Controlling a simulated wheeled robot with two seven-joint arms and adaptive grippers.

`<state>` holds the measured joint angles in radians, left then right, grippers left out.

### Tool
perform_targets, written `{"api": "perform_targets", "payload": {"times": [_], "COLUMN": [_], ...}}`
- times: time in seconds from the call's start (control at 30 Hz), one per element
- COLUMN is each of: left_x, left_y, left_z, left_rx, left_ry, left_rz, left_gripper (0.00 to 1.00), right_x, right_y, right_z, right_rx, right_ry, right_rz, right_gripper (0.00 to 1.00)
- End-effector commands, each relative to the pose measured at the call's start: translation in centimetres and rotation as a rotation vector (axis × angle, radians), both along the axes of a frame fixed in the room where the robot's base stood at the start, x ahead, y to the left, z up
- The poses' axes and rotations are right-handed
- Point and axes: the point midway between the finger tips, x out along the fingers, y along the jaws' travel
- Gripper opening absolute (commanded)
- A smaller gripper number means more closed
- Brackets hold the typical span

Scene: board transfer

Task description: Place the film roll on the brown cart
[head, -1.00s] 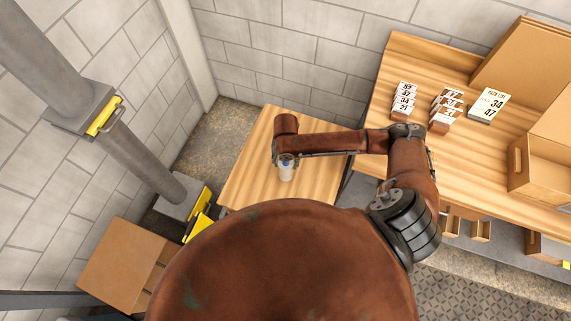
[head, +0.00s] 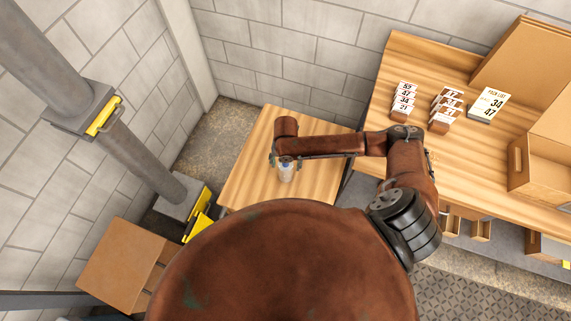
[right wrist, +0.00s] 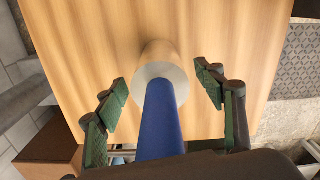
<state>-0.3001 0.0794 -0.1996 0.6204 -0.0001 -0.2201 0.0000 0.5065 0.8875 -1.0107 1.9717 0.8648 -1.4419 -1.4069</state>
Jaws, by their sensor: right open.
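The film roll, a pale grey-white cylinder with a blue core, stands on a small wooden top (head: 245,180) in the head view (head: 287,174). In the right wrist view the roll (right wrist: 160,70) shows with its blue core pointing toward the camera. My right gripper (right wrist: 163,85) is open, with one green-padded finger on each side of the roll and visible gaps between. In the head view my right gripper (head: 280,160) is small and partly hidden by the wrist above the roll. My left gripper is not in view.
A larger wooden workbench (head: 460,150) stands at the right with number cards (head: 403,100) and cardboard boxes (head: 520,60). A brown box (head: 115,260) is at lower left, near a grey post with yellow parts. The small wooden top is otherwise clear.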

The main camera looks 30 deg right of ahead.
Motion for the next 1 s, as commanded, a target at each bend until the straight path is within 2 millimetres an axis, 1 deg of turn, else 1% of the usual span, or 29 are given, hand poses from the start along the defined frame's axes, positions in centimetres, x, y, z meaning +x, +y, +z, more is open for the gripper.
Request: {"api": "perform_targets", "payload": {"times": [0.07,0.17,0.27,0.4,0.6,0.7,0.8,1.0], "left_x": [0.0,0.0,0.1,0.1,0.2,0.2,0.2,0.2], "left_y": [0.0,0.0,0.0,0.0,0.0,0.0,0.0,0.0], "left_z": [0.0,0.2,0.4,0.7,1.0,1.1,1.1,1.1], "left_rx": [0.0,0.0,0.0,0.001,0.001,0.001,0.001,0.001], "left_ry": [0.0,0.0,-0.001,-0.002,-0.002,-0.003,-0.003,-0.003], "left_rz": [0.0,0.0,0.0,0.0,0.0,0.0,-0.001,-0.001], "left_gripper": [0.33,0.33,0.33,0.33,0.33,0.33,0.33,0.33], "right_x": [0.0,0.1,0.1,0.1,0.1,0.1,0.0,0.0], "right_y": [0.0,0.0,0.0,0.0,0.0,0.0,0.0,0.0], "right_z": [0.4,1.7,3.7,6.8,10.4,11.4,12.0,12.3], "right_rx": [-0.001,0.0,-0.001,0.001,0.001,0.0,0.0,0.001], "right_ry": [-0.001,-0.004,-0.004,-0.004,-0.003,-0.001,0.0,-0.001], "right_rz": [0.0,0.001,0.002,0.002,0.001,-0.001,-0.001,-0.001], "right_gripper": [0.63,0.63,0.63,0.63,0.63,0.63,0.63,0.63]}}
